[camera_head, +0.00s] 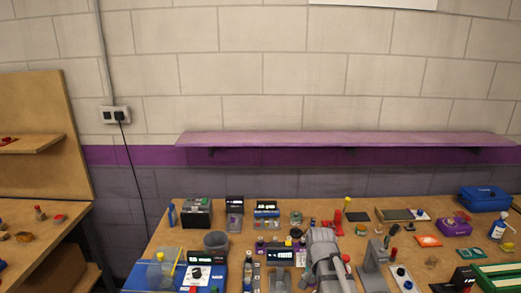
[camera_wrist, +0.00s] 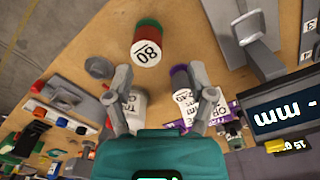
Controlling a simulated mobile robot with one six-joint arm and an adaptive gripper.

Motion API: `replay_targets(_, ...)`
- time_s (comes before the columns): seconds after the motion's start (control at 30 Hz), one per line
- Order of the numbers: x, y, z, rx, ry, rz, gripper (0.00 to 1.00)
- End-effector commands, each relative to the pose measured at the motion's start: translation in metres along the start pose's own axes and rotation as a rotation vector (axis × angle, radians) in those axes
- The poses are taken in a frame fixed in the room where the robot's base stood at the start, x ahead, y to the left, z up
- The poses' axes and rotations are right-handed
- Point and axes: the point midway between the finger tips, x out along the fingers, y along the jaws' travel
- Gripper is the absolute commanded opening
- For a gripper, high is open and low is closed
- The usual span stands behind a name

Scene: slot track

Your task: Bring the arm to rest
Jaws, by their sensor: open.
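My grey arm (camera_head: 325,255) reaches over the front middle of the wooden workbench in the head view, and its gripper cannot be made out clearly there. In the wrist view my gripper (camera_wrist: 160,74) is open, its two grey fingers spread with nothing held between them. A red and green cylinder marked 80 (camera_wrist: 147,50) is beyond the fingertips. A white labelled bottle (camera_wrist: 137,103) shows by the left finger. Whether the fingers touch either bottle cannot be told.
The bench (camera_head: 370,222) is crowded with instruments and small parts. A device with a lit display (camera_wrist: 285,112) is at the right in the wrist view. A purple shelf (camera_head: 340,139) runs along the wall. A blue box (camera_head: 484,198) stands at the back right.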

Motion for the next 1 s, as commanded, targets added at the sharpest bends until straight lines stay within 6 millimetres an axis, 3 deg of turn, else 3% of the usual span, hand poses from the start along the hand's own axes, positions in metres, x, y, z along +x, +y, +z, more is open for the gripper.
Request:
replay_targets(0.1, 0.013, 0.013, 0.021, -0.162, 0.0, 0.0, 0.71)
replay_targets(0.4, 0.029, 0.032, 0.052, -0.49, -0.001, 0.0, 0.71)
replay_targets(1.0, 0.03, 0.036, 0.056, -0.561, -0.001, 0.0, 0.71)
